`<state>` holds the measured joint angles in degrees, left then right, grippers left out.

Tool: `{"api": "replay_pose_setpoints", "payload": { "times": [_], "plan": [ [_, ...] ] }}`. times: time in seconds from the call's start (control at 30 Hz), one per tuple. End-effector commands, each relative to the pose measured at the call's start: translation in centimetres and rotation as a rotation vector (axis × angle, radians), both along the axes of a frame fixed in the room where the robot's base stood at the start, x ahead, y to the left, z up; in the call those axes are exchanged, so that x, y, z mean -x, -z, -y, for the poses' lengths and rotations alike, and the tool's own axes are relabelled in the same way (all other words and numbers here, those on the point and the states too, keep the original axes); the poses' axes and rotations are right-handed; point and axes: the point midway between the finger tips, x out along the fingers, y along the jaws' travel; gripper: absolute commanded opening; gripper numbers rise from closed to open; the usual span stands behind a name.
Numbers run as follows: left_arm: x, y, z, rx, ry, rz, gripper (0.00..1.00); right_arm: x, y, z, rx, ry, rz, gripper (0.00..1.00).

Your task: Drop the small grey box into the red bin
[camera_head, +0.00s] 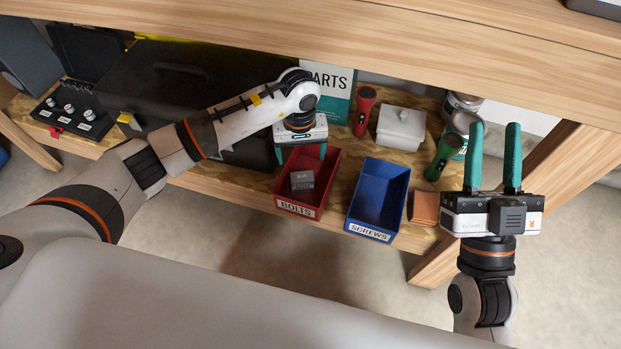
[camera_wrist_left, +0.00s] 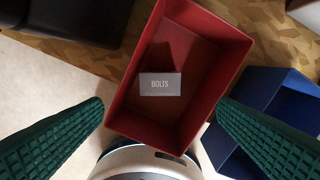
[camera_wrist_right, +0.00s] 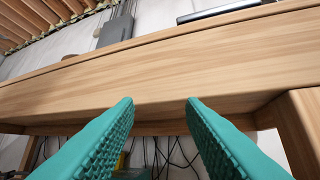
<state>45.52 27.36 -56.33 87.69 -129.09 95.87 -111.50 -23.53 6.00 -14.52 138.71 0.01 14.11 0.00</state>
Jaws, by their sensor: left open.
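The small grey box (camera_head: 302,180) shows within the red bin (camera_head: 322,188), below my left gripper. My right gripper (camera_head: 494,127) is open and empty at the right, fingers pointing up.
A blue bin (camera_head: 380,195) stands right of the red one. A black toolbox (camera_head: 165,85) stands left. The wooden tabletop (camera_head: 400,40) overhangs the shelf.

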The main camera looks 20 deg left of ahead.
Motion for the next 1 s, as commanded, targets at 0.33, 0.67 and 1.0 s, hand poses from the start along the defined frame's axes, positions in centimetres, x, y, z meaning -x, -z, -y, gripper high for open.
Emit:
{"api": "replay_pose_setpoints", "payload": {
  "times": [0.33,0.67,1.0],
  "plan": [
    [-0.1,-6.9,0.0,0.0,0.001,0.004,0.81,-2.7,5.1,0.2,0.112,0.023,-0.395,0.36],
    [0.0,-10.7,0.0,0.0,0.0,0.0,0.81,-3.0,8.9,0.7,0.174,0.036,-0.626,0.36],
    [0.0,-10.9,0.0,0.0,0.0,-0.001,0.81,-3.0,9.3,0.7,0.178,0.037,-0.644,0.36]
  ]
}}
